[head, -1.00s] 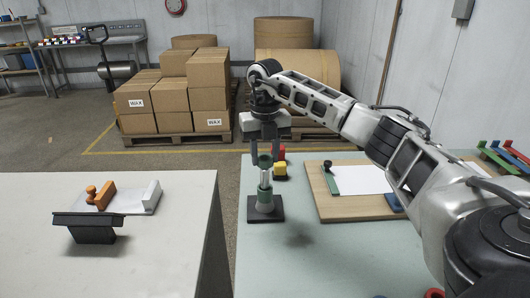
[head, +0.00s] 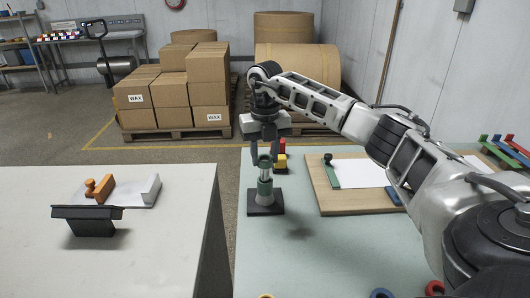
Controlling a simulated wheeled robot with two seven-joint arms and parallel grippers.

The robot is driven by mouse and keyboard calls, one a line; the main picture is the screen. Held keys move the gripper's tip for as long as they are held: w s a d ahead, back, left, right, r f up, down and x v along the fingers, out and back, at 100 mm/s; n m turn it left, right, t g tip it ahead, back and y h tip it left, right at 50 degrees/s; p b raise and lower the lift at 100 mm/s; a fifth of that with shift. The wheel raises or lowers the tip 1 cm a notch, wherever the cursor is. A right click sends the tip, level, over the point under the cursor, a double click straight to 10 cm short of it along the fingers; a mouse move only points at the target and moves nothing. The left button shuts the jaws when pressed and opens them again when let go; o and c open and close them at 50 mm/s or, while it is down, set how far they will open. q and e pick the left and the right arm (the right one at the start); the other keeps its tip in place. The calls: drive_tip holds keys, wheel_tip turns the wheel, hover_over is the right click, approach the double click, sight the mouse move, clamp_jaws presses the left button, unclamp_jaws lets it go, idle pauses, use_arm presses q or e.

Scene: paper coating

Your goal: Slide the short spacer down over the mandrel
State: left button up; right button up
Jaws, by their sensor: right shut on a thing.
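The mandrel (head: 265,174) is a pale upright rod on a grey cone with a black square base (head: 265,209), standing near the left edge of the green table. My right gripper (head: 265,154) points down over the mandrel, shut on a short green spacer (head: 265,161). The spacer is at the rod's top and looks to be around it, with a short stretch of rod showing below. My left gripper is not in view.
Red and yellow blocks (head: 281,161) stand just behind the mandrel. A wooden board (head: 330,202) with white paper lies to the right. Coloured rings, one blue (head: 381,293), lie at the front edge. A white table (head: 150,255) stands left across a gap.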

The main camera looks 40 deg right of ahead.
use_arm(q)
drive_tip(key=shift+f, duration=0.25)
use_arm(e)
drive_tip(key=shift+f, duration=0.6)
drive_tip(key=o, duration=1.1)
drive_tip(key=shift+c, duration=0.2)
drive_tip(key=shift+r+b, duration=0.3)
drive_tip(key=shift+r, duration=0.1)
use_arm(q)
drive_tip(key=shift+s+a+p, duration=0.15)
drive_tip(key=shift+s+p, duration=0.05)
drive_tip(key=shift+p, duration=0.45)
use_arm(e)
wheel_tip(320, 180, up, 15)
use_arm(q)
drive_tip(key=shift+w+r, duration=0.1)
